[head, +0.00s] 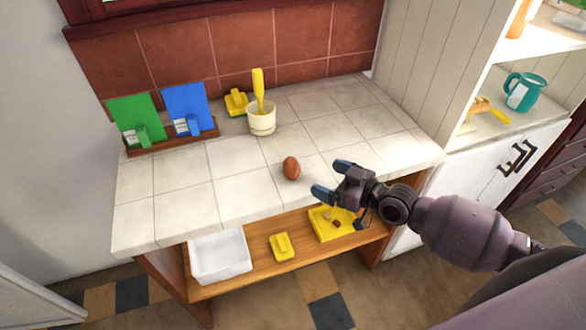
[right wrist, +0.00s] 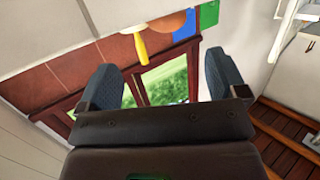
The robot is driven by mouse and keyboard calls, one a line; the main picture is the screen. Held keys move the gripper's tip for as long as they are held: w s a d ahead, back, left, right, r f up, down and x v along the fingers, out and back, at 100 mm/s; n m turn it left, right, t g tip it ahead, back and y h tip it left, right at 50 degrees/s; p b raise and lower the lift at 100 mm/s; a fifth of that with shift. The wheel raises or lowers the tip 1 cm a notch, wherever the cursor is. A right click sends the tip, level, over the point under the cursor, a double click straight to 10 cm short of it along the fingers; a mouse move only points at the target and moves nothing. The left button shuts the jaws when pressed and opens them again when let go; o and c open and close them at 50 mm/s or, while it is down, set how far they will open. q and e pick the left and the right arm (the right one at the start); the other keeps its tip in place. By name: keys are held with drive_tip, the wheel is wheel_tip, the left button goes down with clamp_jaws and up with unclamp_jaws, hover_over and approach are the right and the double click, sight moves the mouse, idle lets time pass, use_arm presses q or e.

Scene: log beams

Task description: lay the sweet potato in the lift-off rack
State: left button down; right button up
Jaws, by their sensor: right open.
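A reddish-brown, egg-shaped sweet potato (head: 291,167) lies on the tiled counter near its front edge. A similar rounded brown shape shows at the top of the right wrist view (right wrist: 168,22) and appears to be it. My right gripper (head: 332,179) is open and empty, to the right of the sweet potato and apart from it. Its two fingers also show spread in the right wrist view (right wrist: 163,82). A low wooden rack (head: 175,142) holding a green and a blue board stands at the counter's left back; I cannot tell if it is the lift-off rack. My left gripper is out of view.
A cream mortar (head: 262,120) with a yellow pestle and a yellow block (head: 236,102) stand at the back of the counter (head: 235,190). The shelf below holds a white bin (head: 219,270), a yellow block (head: 282,247) and a yellow tray (head: 322,229). The counter's front left is clear.

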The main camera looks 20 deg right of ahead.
sight(298, 169)
drive_tip(key=x, duration=0.9)
drive_tip(key=shift+a+f, duration=0.2)
drive_tip(key=shift+a, duration=0.3)
drive_tip(key=shift+c, duration=0.3)
drive_tip(key=c, duration=1.2)
drive_tip(key=shift+r, duration=0.1)
